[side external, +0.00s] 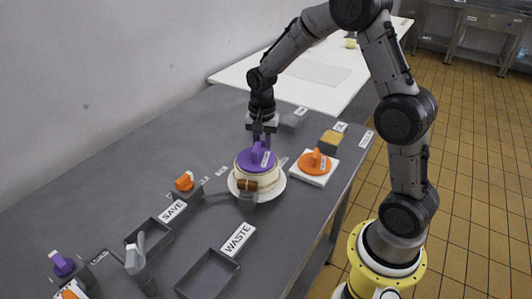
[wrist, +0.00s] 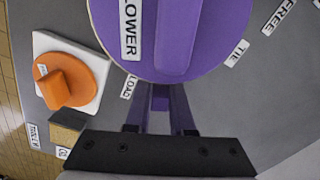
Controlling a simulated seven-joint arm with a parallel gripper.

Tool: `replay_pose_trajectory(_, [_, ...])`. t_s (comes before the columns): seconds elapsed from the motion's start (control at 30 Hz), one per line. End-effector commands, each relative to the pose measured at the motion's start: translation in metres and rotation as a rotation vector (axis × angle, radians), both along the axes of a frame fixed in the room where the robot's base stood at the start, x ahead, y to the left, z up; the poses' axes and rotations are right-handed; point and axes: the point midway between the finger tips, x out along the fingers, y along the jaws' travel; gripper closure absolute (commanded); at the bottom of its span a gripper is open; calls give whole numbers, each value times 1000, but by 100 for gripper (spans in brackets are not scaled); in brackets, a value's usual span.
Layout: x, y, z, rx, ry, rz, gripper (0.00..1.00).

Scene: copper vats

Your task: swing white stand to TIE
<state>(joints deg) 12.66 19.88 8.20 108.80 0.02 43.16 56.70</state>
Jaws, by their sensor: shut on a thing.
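The white stand (side external: 235,190) is a round white plate on the grey table. It carries a cream round body (side external: 268,180) topped by a purple disc (side external: 242,161) with a raised bar. In the wrist view the purple disc (wrist: 220,45) bears a LOWER label and fills the top. My gripper (side external: 258,139) is at the stand's far side, pointing down. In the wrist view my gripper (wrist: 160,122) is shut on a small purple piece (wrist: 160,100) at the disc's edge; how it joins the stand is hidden. The TIE label (wrist: 237,53) lies right of my fingers, the LOAD label (wrist: 128,87) left.
An orange knob (side external: 314,161) on a white square plate stands close at right, with a tan-topped block (side external: 330,141) behind it. The FREE label (wrist: 279,15) is beyond TIE. Trays by SAVE (side external: 173,211) and WASTE (side external: 238,239) lie in front.

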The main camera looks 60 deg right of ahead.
Motion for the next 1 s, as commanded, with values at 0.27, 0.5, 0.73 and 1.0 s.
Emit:
replay_pose_trajectory(0.27, [10, 4, 1, -1, -3, 140, 100])
replay_pose_trajectory(0.5, [17, 8, 2, -2, -3, 259, 100])
replay_pose_trajectory(0.73, [24, 14, 2, -2, -3, 375, 100])
replay_pose_trajectory(1.0, [31, 21, 2, -2, -4, 510, 100])
